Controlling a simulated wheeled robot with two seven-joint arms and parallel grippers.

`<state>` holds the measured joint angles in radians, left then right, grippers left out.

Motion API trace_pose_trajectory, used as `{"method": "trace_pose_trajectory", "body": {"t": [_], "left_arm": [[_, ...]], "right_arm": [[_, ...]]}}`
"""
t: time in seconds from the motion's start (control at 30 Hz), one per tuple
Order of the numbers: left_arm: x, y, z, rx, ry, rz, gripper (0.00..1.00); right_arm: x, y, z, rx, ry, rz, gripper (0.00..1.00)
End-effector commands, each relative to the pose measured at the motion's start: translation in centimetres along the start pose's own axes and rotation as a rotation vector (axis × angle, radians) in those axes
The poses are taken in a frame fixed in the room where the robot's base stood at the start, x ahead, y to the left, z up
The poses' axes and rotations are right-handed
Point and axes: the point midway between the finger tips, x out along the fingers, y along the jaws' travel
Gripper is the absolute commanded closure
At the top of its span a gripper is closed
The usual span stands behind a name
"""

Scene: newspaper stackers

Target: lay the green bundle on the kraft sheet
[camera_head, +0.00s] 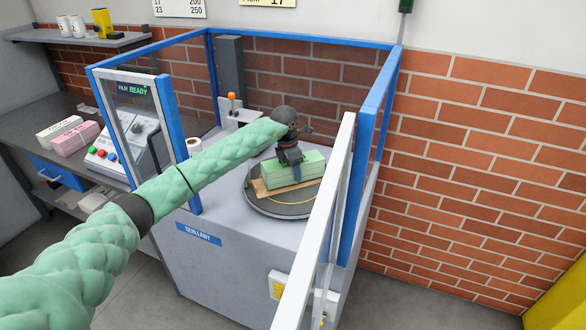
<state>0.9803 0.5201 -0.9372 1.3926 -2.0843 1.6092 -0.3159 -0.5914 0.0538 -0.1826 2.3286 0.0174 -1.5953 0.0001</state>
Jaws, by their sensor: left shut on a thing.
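The green bundle (312,166) is a pale green block over the round dark turntable (270,207) inside the blue-framed machine. The tan kraft sheet (261,187) shows as a strip along the bundle's front and left edge; the rest of it is hidden under the bundle. I cannot tell whether the bundle touches the sheet or hangs just above it. My right gripper is not in view.
Blue posts and rails (368,130) and a pale upright door edge (318,215) stand close around the turntable. A control panel (128,148) is at the left. White and pink packs (74,138) lie on the dark bench. A brick wall is behind.

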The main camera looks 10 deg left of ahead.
Motion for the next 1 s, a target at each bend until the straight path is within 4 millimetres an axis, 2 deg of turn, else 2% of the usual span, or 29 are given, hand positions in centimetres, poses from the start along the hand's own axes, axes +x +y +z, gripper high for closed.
{"method": "trace_pose_trajectory", "body": {"t": [0.5, 0.53, 0.63, 1.0], "left_arm": [[0.54, 0.06, -0.03, 0.000, -0.002, 0.002, 0.96], [0.48, 0.06, -0.02, 0.000, -0.002, 0.002, 0.34], [0.50, 0.04, -0.04, 0.000, -0.002, 0.001, 0.15], [0.79, -0.02, -0.15, 0.000, 0.001, -0.001, 0.13]], "right_arm": [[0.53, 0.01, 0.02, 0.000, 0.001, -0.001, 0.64], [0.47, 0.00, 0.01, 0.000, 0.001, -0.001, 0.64], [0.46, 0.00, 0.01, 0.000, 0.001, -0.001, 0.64], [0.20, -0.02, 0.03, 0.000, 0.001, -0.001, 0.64]]}}
